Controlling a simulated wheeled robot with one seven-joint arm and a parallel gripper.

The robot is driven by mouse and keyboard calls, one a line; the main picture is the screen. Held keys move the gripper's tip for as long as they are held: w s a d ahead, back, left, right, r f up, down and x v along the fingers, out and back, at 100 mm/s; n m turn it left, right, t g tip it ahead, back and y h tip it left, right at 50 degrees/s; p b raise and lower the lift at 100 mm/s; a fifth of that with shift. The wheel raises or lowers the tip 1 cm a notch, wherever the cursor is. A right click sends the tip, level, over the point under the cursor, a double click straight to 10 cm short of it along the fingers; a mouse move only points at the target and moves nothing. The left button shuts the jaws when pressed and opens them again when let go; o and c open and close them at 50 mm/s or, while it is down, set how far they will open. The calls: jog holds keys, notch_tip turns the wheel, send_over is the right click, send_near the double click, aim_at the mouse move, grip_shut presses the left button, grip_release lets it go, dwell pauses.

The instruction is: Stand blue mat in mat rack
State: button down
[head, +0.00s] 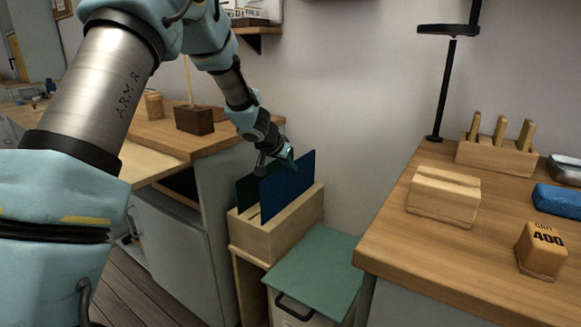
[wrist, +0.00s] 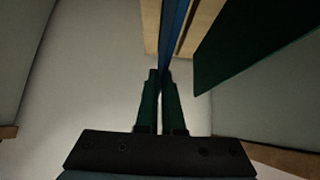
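The blue mat (head: 287,190) stands upright at the wooden mat rack (head: 285,238), its lower edge at the rack's top. I cannot tell how deep it sits in a slot. My gripper (head: 288,160) is at the mat's upper edge. In the wrist view, the two dark green fingers (wrist: 160,74) are close together, with the thin blue mat (wrist: 174,30) edge-on between their tips. A dark green mat (head: 246,190) stands in the rack beside the blue one, partly hidden behind it; it also shows in the wrist view (wrist: 250,40).
A green-topped cabinet (head: 315,265) stands in front of the rack. A wooden counter (head: 400,240) with blocks is at the right. Another bench (head: 165,135) is at the left. The wall (head: 350,120) is close behind the rack.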

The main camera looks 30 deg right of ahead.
jog(key=shift+f+b, duration=1.05)
jog(key=shift+b, duration=0.15)
dwell(0.4)
jog(key=c, duration=1)
grip_release()
jog(key=shift+o, duration=0.2)
jog(key=shift+v, duration=4.5)
jog(key=shift+r+p, duration=2.15)
jog(key=shift+r, duration=0.85)
